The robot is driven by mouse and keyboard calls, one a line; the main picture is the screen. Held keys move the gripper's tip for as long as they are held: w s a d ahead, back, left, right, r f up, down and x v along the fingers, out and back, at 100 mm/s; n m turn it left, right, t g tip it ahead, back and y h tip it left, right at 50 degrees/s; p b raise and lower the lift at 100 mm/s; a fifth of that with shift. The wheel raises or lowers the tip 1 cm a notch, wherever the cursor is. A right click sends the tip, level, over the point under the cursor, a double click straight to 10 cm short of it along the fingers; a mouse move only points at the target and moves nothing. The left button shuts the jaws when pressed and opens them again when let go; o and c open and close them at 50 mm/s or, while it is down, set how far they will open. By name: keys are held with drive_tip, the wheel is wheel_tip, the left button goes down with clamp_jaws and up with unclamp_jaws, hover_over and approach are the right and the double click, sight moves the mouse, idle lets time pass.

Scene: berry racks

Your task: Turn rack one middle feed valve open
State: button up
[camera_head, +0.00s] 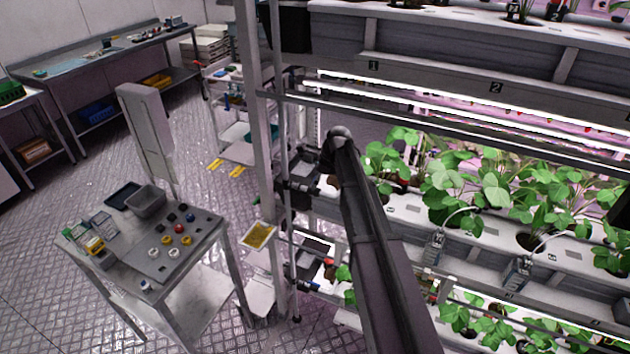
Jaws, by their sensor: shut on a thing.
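My arm rises from the bottom of the head view in front of rack one (385,64), and its bend is beside the rack's left upright. Its far end drops behind my own arm link, so my gripper's jaws are hidden and I cannot see what they touch. A dark valve fitting (298,187) is on the vertical feed pipe at middle shelf height, just left of my arm. Its handle position is too small to tell.
Leafy plants (485,185) fill the middle shelf right of my arm. A metal table (205,240) with trays and small coloured parts stands at left. A yellow card (259,235) is beside the rack upright.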

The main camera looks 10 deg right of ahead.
drive_tip(key=n, duration=0.1)
drive_tip(key=n+g, duration=0.1)
drive_tip(key=n, duration=0.2)
drive_tip(key=shift+w+g, duration=0.3)
drive_tip(key=shift+g, duration=0.1)
drive_tip(key=n+g, duration=0.1)
drive_tip(key=n, duration=0.3)
drive_tip(key=shift+w, duration=0.1)
drive_tip(key=n+g, duration=0.1)
drive_tip(key=n, duration=0.2)
drive_tip(key=shift+w+n+g, duration=0.1)
drive_tip(key=shift+n+g, duration=0.2)
drive_tip(key=shift+n+g+h, duration=0.5)
drive_tip(key=shift+n+h, duration=0.2)
drive_tip(key=shift+n, duration=1.2)
drive_tip(key=shift+a, duration=0.1)
drive_tip(key=o, duration=0.8)
drive_tip(key=shift+m, duration=0.4)
